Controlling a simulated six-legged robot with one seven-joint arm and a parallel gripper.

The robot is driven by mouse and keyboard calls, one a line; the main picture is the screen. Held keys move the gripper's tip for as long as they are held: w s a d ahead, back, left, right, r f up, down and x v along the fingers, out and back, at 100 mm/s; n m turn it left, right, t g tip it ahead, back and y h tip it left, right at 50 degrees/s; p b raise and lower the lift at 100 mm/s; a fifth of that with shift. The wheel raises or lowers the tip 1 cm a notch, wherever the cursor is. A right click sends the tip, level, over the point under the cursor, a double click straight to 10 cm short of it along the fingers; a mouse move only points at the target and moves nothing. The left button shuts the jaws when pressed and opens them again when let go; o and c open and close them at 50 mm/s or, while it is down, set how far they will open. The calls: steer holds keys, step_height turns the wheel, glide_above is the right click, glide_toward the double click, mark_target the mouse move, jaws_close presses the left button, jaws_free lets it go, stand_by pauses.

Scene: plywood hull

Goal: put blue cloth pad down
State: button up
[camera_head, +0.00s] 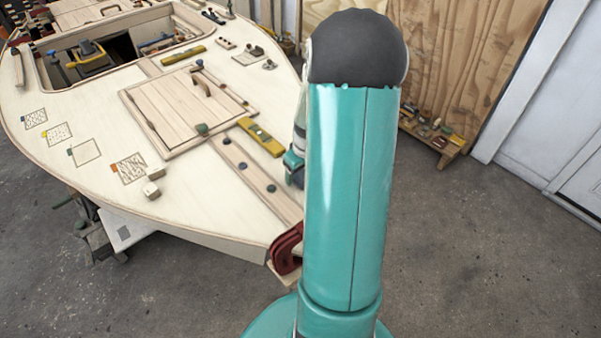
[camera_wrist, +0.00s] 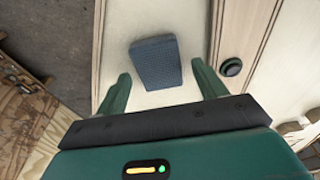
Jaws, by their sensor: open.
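In the wrist view the blue cloth pad (camera_wrist: 155,62) lies flat on a pale plywood surface (camera_wrist: 122,22), slightly turned. My gripper (camera_wrist: 161,74) is open, with one green finger on each side of the pad's near end. Clear gaps show between the fingers and the pad, so neither appears to touch it. How high the fingertips are above the surface is hard to tell. In the head view I cannot make out the pad; my arm hides much of the area near the hull's right edge.
A dark round knob (camera_wrist: 231,67) sits right of the pad. In the head view the plywood hull deck (camera_head: 60,100) carries a hatch panel (camera_head: 185,105), a yellow level (camera_head: 260,137) and small wooden blocks (camera_head: 152,190). A red clamp (camera_head: 286,250) grips the near edge. Concrete floor lies around.

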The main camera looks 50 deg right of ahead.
step_height(320, 180, up, 11)
steer(key=s, duration=0.2)
steer(key=w+a+r+t, duration=0.1)
steer(key=a+r, duration=0.4)
steer(key=a, duration=0.3)
steer(key=w+a+r, duration=0.1)
steer(key=a+r, duration=0.4)
steer(key=a, duration=0.3)
steer(key=s+a+r+t, duration=0.1)
steer(key=s+a, duration=0.3)
steer(key=a, duration=0.4)
steer(key=s+a+r+n+t, duration=0.1)
steer(key=s+a+r, duration=0.3)
steer(key=a, duration=0.4)
steer(key=shift+s+r+t, duration=0.3)
steer(key=shift+s+t, duration=0.1)
steer(key=shift+s, duration=0.4)
